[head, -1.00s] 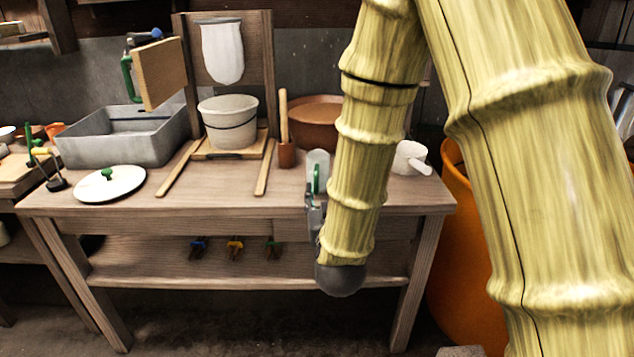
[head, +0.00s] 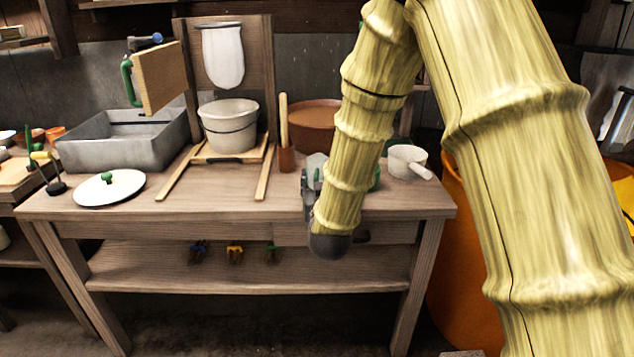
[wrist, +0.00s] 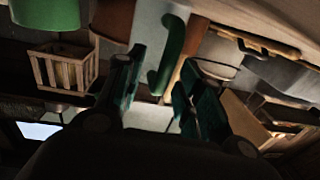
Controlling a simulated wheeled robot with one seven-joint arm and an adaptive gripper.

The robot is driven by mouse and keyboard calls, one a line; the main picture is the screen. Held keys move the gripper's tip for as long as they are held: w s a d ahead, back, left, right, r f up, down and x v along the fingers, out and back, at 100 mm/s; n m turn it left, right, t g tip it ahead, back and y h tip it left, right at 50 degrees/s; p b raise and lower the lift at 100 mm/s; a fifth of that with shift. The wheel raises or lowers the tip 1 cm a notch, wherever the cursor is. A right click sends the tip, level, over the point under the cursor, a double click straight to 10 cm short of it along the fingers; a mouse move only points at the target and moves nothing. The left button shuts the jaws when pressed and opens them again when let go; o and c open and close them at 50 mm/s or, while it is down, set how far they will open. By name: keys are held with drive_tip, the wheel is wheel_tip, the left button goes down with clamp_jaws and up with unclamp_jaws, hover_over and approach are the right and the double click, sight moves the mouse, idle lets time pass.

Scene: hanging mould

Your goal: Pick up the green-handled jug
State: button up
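The jug (wrist: 146,28) has a pale grey body and a green hooked handle (wrist: 170,52) in the wrist view. In the head view, a pale part of the jug (head: 316,162) shows at the front right of the bench, mostly hidden behind my arm. My gripper (wrist: 158,68) is open, with its dark green fingers spread on either side of the handle's lower end. The handle seems to lie just beyond the fingertips; I cannot tell whether they touch. In the head view my gripper (head: 309,188) is largely covered by my wrist.
On the bench (head: 115,205) stand a brown bowl (head: 318,118) behind the jug, a white dipper (head: 407,160) to its right and a brown cup with a wooden stick (head: 286,158) to its left. A white bucket (head: 229,128), grey basin (head: 105,150) and white lid (head: 108,188) are farther left.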

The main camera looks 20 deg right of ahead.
drive_tip(key=shift+c, duration=0.4)
clamp_jaws()
drive_tip(key=shift+r, duration=0.2)
drive_tip(key=shift+r, duration=1.5)
drive_tip(key=s+a+r+p, duration=0.1)
drive_tip(key=s+p, duration=0.5)
drive_tip(key=s, duration=0.7)
drive_tip(key=shift+s+r+p, duration=0.2)
drive_tip(key=shift+r+p, duration=0.15)
drive_tip(key=p, duration=0.4)
drive_tip(key=shift+s, duration=0.4)
drive_tip(key=shift+s+a+p, duration=0.15)
drive_tip(key=shift+s+p, duration=0.65)
drive_tip(key=shift+p, duration=2)
